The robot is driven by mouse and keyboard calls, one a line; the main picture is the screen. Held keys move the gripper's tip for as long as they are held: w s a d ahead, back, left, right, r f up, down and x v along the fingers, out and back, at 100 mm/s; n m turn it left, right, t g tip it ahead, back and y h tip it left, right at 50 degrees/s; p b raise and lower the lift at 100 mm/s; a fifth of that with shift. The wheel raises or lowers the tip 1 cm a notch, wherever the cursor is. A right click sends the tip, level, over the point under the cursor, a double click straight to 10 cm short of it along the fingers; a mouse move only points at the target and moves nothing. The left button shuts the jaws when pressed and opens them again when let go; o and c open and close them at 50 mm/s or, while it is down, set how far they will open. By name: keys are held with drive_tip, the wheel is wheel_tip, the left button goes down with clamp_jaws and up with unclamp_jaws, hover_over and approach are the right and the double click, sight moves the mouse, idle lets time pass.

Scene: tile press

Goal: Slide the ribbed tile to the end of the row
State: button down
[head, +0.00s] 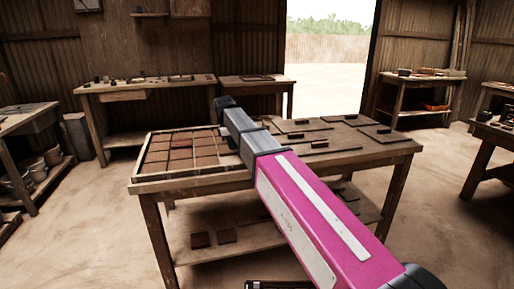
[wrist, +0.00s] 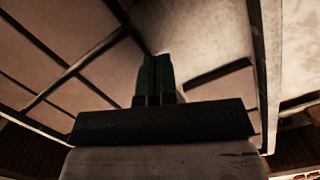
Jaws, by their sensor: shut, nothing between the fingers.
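A shallow wooden tray (head: 160,184) of reddish-brown tiles (head: 165,157) lies on the left half of the central table. The tiles sit in rows with dark gaps between them. I cannot tell which one is the ribbed tile; no ribs show clearly. My gripper points down over the right part of the tray and is mostly hidden behind my arm in the head view. In the wrist view my gripper's green fingers (wrist: 154,77) are shut together and empty, close over pale tile surfaces (wrist: 95,35). Contact with a tile cannot be made out.
Several flat dark boards with small blocks (head: 320,144) lie on the table's right half (head: 375,152). A tray edge (wrist: 260,75) runs along the right of the wrist view. Loose tiles (head: 201,240) lie on the lower shelf. Other workbenches (head: 150,88) line the walls.

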drive_tip(key=d, duration=0.8)
drive_tip(key=s+d+f, duration=0.1)
drive_tip(key=d, duration=0.2)
drive_tip(key=shift+s+d, duration=0.1)
drive_tip(key=shift+d, duration=0.3)
drive_tip(key=shift+s+f, duration=0.1)
drive_tip(key=shift+f, duration=0.25)
